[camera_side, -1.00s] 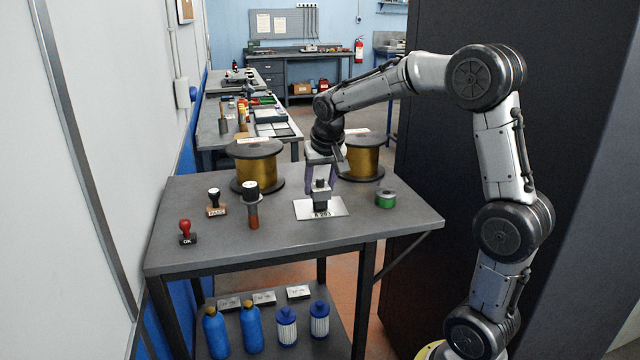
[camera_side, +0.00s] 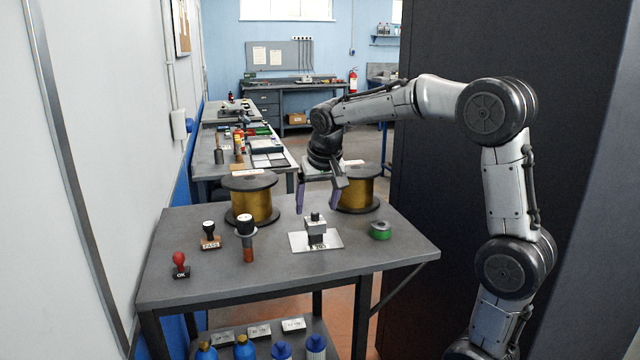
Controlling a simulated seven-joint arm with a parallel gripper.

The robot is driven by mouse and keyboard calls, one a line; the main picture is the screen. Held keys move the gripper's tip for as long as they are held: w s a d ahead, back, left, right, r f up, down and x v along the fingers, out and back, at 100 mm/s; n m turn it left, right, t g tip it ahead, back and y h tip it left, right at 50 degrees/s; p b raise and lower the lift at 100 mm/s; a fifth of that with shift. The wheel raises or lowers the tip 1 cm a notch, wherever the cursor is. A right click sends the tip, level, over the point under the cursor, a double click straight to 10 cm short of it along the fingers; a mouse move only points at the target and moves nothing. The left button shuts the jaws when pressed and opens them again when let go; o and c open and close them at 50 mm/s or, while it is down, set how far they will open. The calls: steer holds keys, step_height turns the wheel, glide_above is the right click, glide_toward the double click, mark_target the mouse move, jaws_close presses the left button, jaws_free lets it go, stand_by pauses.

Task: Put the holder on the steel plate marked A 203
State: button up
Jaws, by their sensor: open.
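The holder (camera_side: 316,229), a small grey block with a dark top and dark lower part, stands upright on the steel plate (camera_side: 299,242). The plate is a thin bright sheet lying flat on the bench, and its label ends in 203; the rest of the marking is too small to read. My gripper (camera_side: 318,203) is open, its purplish fingers spread wide above and behind the holder. The fingers appear clear of the holder, with nothing between them.
Two gold wire spools (camera_side: 251,204) (camera_side: 357,190) stand behind the plate. A green roll (camera_side: 380,230) sits to its right. A black-topped tool with a brown lower end (camera_side: 246,238), a PASS stamp (camera_side: 209,236) and a red OK stamp (camera_side: 180,265) stand left. The bench front is clear.

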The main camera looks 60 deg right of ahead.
steer(key=v, duration=0.7)
steer(key=s+a+f+n+t+y, duration=0.15)
steer(key=s+a+n, duration=0.25)
steer(key=s+a, duration=0.5)
steer(key=s+a+f+n+y, duration=0.1)
steer(key=s+a+f+n, duration=0.4)
steer(key=s+f, duration=0.3)
steer(key=s+a, duration=0.1)
steer(key=s, duration=0.1)
steer(key=shift+s+a+f+t+y, duration=0.2)
steer(key=shift+s+a+t+y, duration=0.1)
steer(key=shift+a+t+y, duration=0.05)
